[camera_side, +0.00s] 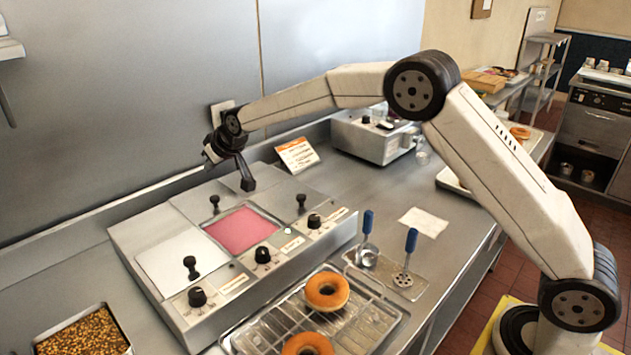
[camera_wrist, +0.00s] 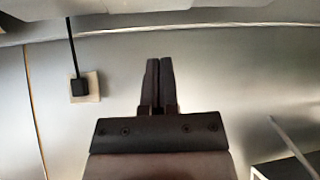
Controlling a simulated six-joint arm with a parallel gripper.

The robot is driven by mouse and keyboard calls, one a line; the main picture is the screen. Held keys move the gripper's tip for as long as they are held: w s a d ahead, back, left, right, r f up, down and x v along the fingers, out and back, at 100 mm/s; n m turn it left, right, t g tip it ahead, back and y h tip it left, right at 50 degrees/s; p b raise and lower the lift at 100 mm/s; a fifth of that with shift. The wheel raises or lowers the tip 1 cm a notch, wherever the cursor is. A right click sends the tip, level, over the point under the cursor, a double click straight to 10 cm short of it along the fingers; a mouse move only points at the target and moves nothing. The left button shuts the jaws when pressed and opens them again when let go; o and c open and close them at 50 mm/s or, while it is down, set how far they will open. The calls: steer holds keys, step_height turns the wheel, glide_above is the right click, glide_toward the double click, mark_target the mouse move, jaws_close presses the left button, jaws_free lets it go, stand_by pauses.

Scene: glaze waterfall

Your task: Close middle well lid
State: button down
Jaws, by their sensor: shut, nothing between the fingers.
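The glaze warmer (camera_side: 165,305) stands on the steel counter, with its wells in a row. The middle well (camera_side: 243,230) is uncovered and shows pink glaze. A grey lid panel with an upright black knob (camera_side: 214,203) lies behind and left of the pink opening. My gripper (camera_side: 248,186) hangs above the back of the warmer, right of that knob and apart from it. Its fingers are together and empty; they also show in the wrist view (camera_wrist: 160,68). The wrist view shows no lid.
Other black knobs stand at the left (camera_side: 190,265) and right (camera_side: 301,202) of the warmer. Dials line its front. A doughnut rack (camera_side: 375,318) is in front, a printed card (camera_side: 297,154) behind, and the wall with an outlet (camera_wrist: 92,86) close at the back.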

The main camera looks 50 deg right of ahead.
mark_target(211, 198)
steer(key=shift+w+f, duration=0.1)
steer(key=shift+w, duration=0.05)
steer(key=shift+x, duration=4.8)
steer(key=shift+s+d+f, duration=0.15)
steer(key=shift+s+f, duration=0.05)
steer(key=shift+s, duration=0.75)
steer(key=shift+s+d+f, duration=0.15)
steer(key=shift+s+d, duration=0.05)
steer(key=shift+s, duration=0.75)
steer(key=shift+s, duration=0.15)
steer(key=s, duration=1.1)
steer(key=shift+s, duration=0.2)
steer(key=shift+w, duration=0.15)
